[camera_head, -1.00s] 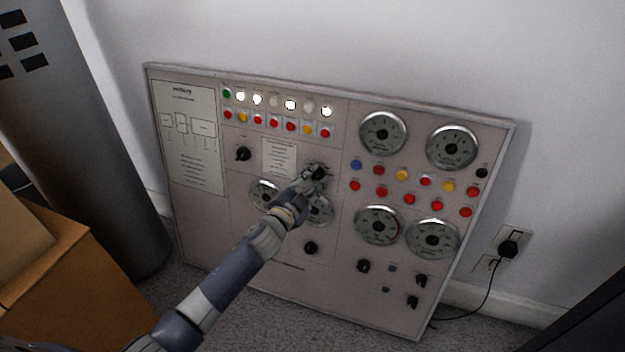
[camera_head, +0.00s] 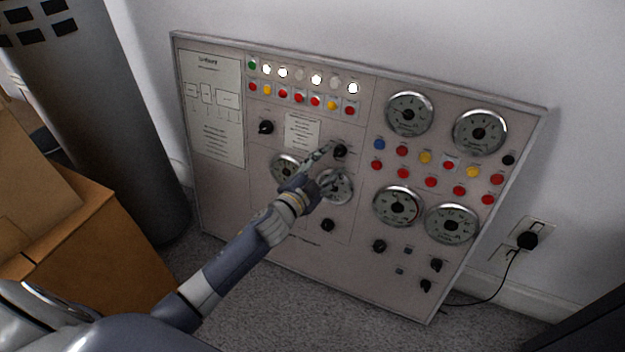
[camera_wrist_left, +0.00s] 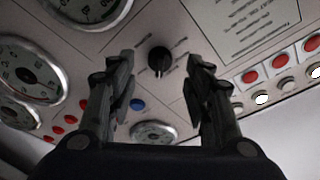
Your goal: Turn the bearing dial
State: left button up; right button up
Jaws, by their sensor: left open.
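The grey control panel (camera_head: 290,255) leans against the wall and carries several black knobs; its labels are too small to read. One black knob (camera_head: 340,151) sits at the upper right of the middle section, above a round gauge (camera_head: 334,186). My left gripper (camera_head: 329,166) is open and empty just to the lower left of this knob, apart from it. In the left wrist view the knob (camera_wrist_left: 159,60) shows between the two spread fingers, beyond their tips, with a light mark on its lower part. I cannot tell which knob is named bearing. My right gripper is not in view.
Rows of coloured buttons (camera_head: 431,182) and several gauges (camera_head: 409,114) surround the middle section. Another black knob (camera_head: 265,127) is at its left. Cardboard boxes (camera_head: 110,245) and a grey cylinder (camera_head: 110,110) stand left. A plug (camera_head: 527,240) is in the wall at right.

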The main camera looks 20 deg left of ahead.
pick_arm(q)
jog(key=s+a, duration=0.1)
jog(key=s, duration=0.7)
jog(key=shift+a+r, duration=0.2)
